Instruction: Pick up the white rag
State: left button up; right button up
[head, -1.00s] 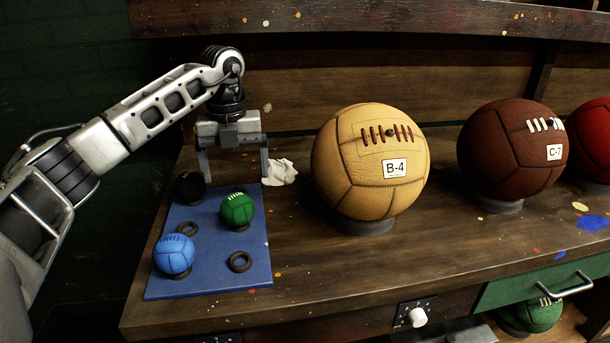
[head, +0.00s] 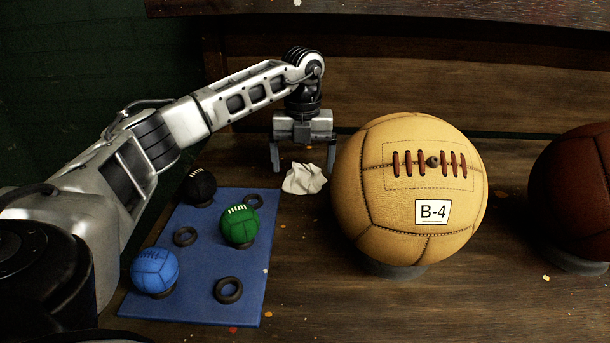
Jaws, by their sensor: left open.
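The white rag (head: 304,180) lies crumpled on the wooden bench, just past the far right corner of the blue mat and left of the large tan ball. My left gripper (head: 303,165) points down with its two fingers spread apart. It is open and empty, at or just behind the rag; the rag's top overlaps the space between the fingers in the picture. I cannot tell whether the fingers touch the rag. My right gripper is not in view.
A large tan ball (head: 415,185) marked B-4 stands close to the right of the rag. A blue mat (head: 200,290) holds a blue ball (head: 154,270), a green ball (head: 239,228), a black ball (head: 200,187) and dark rings. A brown ball (head: 575,190) stands far right. Bare bench lies in front.

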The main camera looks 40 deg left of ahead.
aim_at(303, 163)
pick_arm(q)
jog(key=shift+f, duration=1.55)
jog(key=c, duration=1.1)
jog(key=shift+w+r, duration=0.1)
jog(key=shift+r, duration=0.05)
